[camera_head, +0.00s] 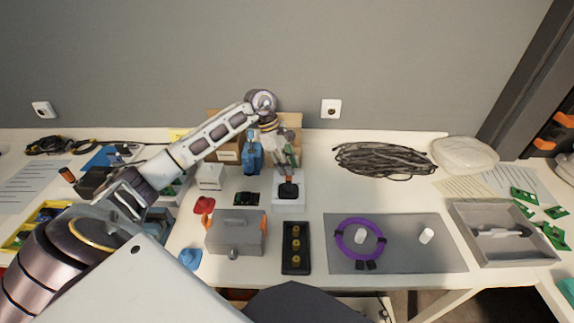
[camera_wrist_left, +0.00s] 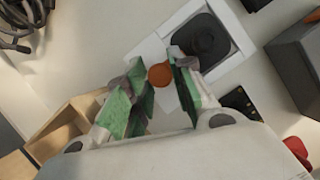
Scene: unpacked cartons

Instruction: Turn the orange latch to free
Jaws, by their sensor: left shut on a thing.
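The orange latch (camera_head: 287,180) stands beside a round black knob (camera_head: 288,190) on a white base plate (camera_head: 289,203). In the left wrist view the orange latch (camera_wrist_left: 160,74) appears as a small rounded end between the fingertips, and the black knob (camera_wrist_left: 201,40) is just behind it. My left gripper (camera_head: 288,165) reaches down over the plate from behind. Its green-padded fingers (camera_wrist_left: 160,80) are shut on the orange latch. The lower part of the latch is hidden by the fingers. My right gripper is out of view.
A grey box (camera_head: 236,236) with orange side parts stands left of the plate, in front. A blue bottle (camera_head: 252,158) and cardboard boxes (camera_head: 228,151) stand close by. A coiled black cable (camera_head: 385,159) lies to the right. A grey mat (camera_head: 390,262) holds a purple ring (camera_head: 339,239).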

